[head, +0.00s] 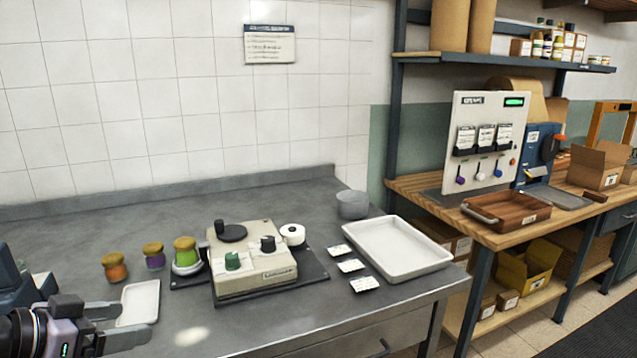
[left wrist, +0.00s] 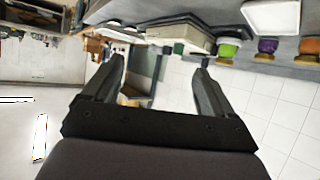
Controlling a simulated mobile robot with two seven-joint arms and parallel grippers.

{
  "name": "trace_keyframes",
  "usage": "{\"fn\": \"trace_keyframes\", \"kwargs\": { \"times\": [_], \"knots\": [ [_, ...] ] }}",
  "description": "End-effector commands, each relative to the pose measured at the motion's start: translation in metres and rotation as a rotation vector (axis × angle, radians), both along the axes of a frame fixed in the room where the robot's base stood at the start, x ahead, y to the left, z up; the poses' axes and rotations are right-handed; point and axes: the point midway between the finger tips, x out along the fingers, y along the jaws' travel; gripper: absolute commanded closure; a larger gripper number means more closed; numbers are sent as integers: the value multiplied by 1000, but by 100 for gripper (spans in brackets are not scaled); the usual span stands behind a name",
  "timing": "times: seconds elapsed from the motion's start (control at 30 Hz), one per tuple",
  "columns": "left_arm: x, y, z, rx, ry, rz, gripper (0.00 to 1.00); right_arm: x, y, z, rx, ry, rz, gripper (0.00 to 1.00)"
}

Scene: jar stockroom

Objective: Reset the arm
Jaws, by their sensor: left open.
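My left gripper (head: 126,325) is at the lower left in the head view, above the front left part of the grey counter (head: 215,323). Its two fingers are spread apart with nothing between them. In the left wrist view my left gripper (left wrist: 160,75) also shows open and empty, and the picture there is turned, with the counter along the top. My right gripper is in neither view.
Jars with orange (head: 114,267), purple (head: 154,256) and green (head: 186,255) contents stand behind a small white tray (head: 139,303). A beige machine (head: 252,262), labels (head: 351,266) and a larger white tray (head: 397,249) lie rightward. A wooden bench (head: 425,193) stands far right.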

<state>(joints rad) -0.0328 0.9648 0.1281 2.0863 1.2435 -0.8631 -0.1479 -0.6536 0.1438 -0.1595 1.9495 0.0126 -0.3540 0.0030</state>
Motion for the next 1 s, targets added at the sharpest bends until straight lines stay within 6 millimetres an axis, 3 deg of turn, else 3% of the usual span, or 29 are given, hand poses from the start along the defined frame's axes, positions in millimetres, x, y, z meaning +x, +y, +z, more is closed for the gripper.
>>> {"fn": "trace_keyframes", "kwargs": {
  "times": [0.03,0.27,0.4,0.5,0.6,0.73,1.0],
  "knots": [
    [-2,-2,-32,-16,18,31,14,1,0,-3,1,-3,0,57],
    [-33,-22,-162,-12,65,179,14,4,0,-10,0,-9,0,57],
    [-72,-47,-231,12,92,244,14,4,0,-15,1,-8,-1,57],
    [-104,-71,-269,31,107,276,14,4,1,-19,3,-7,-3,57],
    [-133,-94,-295,52,116,292,14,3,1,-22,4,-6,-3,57],
    [-157,-116,-311,75,118,299,14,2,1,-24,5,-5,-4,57],
    [-168,-127,-317,89,115,299,14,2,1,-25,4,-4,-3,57]
  ]
}}
